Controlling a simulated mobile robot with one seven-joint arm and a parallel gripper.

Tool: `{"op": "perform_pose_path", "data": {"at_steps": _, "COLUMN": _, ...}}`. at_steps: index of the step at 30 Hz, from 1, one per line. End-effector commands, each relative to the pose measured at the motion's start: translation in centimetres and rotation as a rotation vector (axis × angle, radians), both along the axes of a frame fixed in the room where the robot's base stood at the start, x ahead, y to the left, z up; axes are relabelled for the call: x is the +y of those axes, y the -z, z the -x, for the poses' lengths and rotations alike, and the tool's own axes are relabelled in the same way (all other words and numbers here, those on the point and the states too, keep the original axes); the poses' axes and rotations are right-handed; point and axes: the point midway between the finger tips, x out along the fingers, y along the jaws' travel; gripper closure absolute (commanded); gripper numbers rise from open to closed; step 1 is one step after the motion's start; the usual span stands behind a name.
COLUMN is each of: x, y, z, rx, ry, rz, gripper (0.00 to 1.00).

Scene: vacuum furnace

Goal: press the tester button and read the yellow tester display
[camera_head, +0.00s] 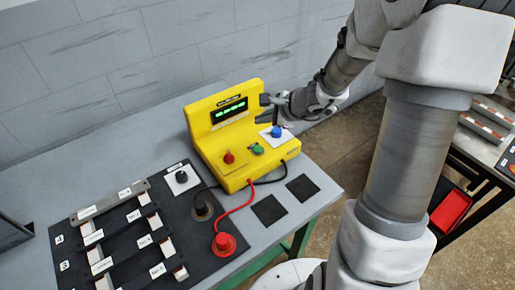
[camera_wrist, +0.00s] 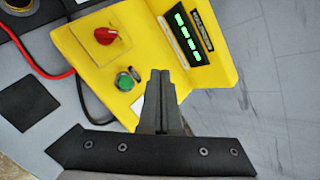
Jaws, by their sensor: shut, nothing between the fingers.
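The yellow tester (camera_head: 213,146) stands on the grey table against the wall. Its display (camera_head: 229,111) is lit with green characters, too small to read; it also shows lit in the wrist view (camera_wrist: 187,38). On the tester's sloped front are a red knob (camera_head: 229,157), a green button (camera_head: 257,149) and a blue knob (camera_head: 276,131) on a white plate. In the wrist view the green button (camera_wrist: 124,82) lies left of my gripper (camera_wrist: 160,73). My gripper is shut and empty, over the right side of the tester. The blue knob is hidden in the wrist view.
A black board (camera_head: 150,266) with labelled bars lies at the left front. A red cable (camera_head: 238,207) runs from the tester to a red probe (camera_head: 224,243). Two black squares (camera_head: 269,210) lie at the table's right edge. Another bench with a red bin (camera_head: 451,211) stands right.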

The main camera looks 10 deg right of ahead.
Motion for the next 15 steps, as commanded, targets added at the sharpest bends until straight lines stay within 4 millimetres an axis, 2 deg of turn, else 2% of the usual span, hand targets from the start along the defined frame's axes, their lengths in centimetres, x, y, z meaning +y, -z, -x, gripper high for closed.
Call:
{"op": "perform_pose_path", "data": {"at_steps": 8, "x": 0.0, "y": 2.8, "z": 0.0, "rx": 0.002, "ry": 0.002, "rz": -0.002, "gripper": 1.0}}
{"op": "perform_pose_path", "data": {"at_steps": 15, "x": 0.0, "y": 6.4, "z": 0.0, "rx": 0.003, "ry": 0.0, "rz": -0.001, "gripper": 1.0}}
